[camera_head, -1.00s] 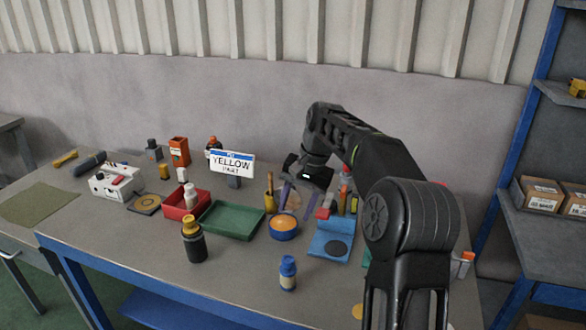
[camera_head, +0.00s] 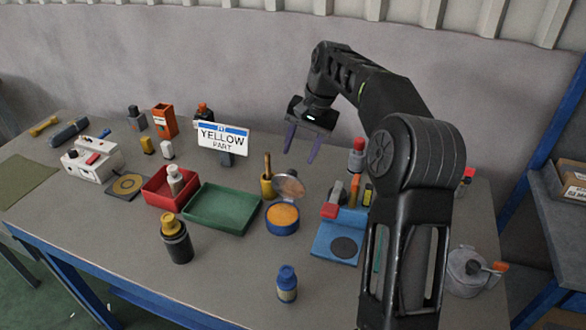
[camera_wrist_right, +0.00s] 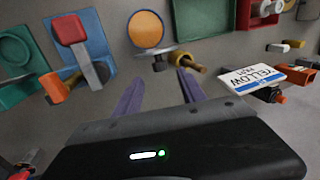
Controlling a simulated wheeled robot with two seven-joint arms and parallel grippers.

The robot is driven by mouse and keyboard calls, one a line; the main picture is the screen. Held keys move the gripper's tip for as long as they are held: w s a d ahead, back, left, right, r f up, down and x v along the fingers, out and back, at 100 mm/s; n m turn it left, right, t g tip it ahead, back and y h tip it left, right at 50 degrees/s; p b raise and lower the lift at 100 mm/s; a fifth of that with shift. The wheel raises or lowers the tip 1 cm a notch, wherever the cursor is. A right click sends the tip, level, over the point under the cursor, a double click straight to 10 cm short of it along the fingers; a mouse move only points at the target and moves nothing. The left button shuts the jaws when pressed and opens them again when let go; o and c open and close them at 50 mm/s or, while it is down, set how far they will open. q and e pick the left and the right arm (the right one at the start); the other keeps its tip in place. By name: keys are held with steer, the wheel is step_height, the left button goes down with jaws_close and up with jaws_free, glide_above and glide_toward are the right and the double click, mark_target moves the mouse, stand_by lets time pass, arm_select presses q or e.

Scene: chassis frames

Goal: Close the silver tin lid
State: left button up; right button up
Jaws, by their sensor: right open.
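The tin is a round blue-sided tin (camera_head: 282,226) with orange content, standing in the middle of the table. Its silver lid (camera_head: 290,185) stands open, tilted up at the tin's back edge. In the right wrist view the tin (camera_wrist_right: 146,28) is at the top centre, with the lid (camera_wrist_right: 155,50) seen nearly edge-on below it. My right gripper (camera_head: 300,157) is open and empty, above and behind the lid and apart from it. Its two purple fingers (camera_wrist_right: 160,82) also show in the right wrist view, pointing towards the tin. My left gripper is not in view.
A yellow cup with a brown-handled tool (camera_head: 267,183) stands close left of the lid. A green tray (camera_head: 222,212) lies left of the tin, a blue board (camera_head: 330,246) right. A blue-capped bottle (camera_head: 287,283) stands in front. A "YELLOW PART" sign (camera_head: 222,138) stands behind.

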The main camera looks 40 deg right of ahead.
mark_target(292, 171)
steer(key=p+x, duration=0.1)
steer(key=x, duration=0.6)
steer(key=shift+f, duration=0.3)
jaws_close()
stand_by(1.2)
